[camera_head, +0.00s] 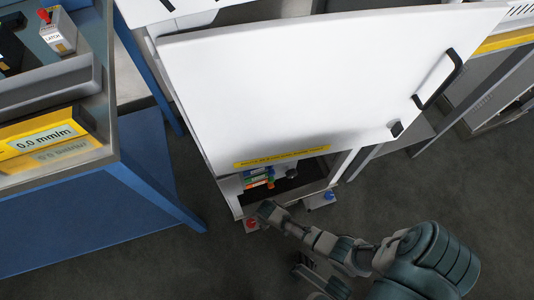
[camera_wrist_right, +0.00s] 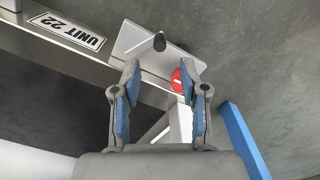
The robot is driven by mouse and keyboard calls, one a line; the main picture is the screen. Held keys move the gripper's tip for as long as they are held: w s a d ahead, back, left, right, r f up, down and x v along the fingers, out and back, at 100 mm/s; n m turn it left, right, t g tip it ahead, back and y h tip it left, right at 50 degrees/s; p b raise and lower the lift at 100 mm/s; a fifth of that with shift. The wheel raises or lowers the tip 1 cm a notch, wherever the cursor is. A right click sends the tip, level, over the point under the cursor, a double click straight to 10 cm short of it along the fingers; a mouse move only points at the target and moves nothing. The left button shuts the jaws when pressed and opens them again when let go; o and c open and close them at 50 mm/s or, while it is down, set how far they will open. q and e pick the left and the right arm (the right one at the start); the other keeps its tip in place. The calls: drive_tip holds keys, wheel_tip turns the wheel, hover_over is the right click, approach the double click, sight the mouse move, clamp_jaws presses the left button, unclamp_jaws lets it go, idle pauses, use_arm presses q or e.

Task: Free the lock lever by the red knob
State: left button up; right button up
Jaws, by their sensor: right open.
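The red knob (camera_head: 251,223) is low at the front left foot of the white cabinet, on a small pale plate. In the right wrist view the red knob (camera_wrist_right: 177,80) is partly hidden behind the right-hand finger. A dark lever (camera_wrist_right: 150,43) stands out from the grey plate (camera_wrist_right: 137,36) beside it. My right gripper (camera_head: 268,211) reaches in from the lower right, close to the red knob. In the wrist view the right gripper (camera_wrist_right: 160,78) is open and empty, its fingers on either side of the plate's lower part. Contact cannot be told. My left gripper is out of view.
A large white door panel (camera_head: 290,90) with a black handle (camera_head: 440,82) overhangs the cabinet. A blue knob (camera_head: 329,195) sits at the cabinet's other foot. A blue-legged bench (camera_head: 150,170) stands at left. A UNIT 22 label (camera_wrist_right: 67,31) is on the frame. Open floor lies in front.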

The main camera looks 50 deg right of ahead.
wheel_tip(320, 180, up, 4)
drive_tip(key=shift+r, duration=0.1)
idle(0.5)
